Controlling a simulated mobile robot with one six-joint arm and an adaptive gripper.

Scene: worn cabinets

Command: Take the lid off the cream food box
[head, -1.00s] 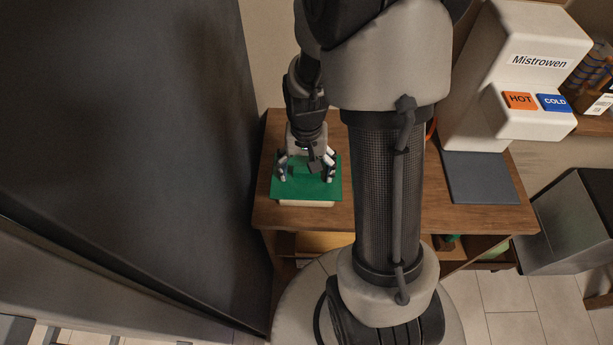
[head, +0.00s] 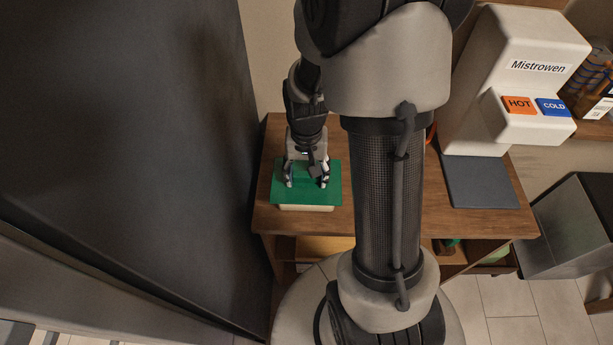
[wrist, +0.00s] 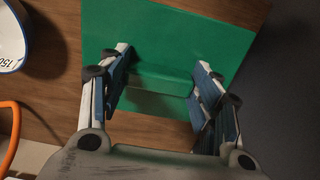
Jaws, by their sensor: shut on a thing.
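The cream food box (head: 306,208) stands on the wooden counter, mostly hidden under its flat green lid (head: 330,194). Only its front edge shows below the lid in the head view. In the wrist view the lid (wrist: 180,28) fills the upper middle, with a raised green bar handle (wrist: 158,82) on it. My gripper (head: 306,185) points down over the lid. Its two fingers are shut on the handle, one at each end, as the wrist view shows (wrist: 158,88). The lid appears to sit flat on the box.
A tall dark panel (head: 130,120) stands close on the left. A white Mistrowen dispenser (head: 515,75) and a dark grey mat (head: 480,181) are on the right. In the wrist view a white round vessel (wrist: 12,42) and an orange loop (wrist: 14,128) lie left of the lid.

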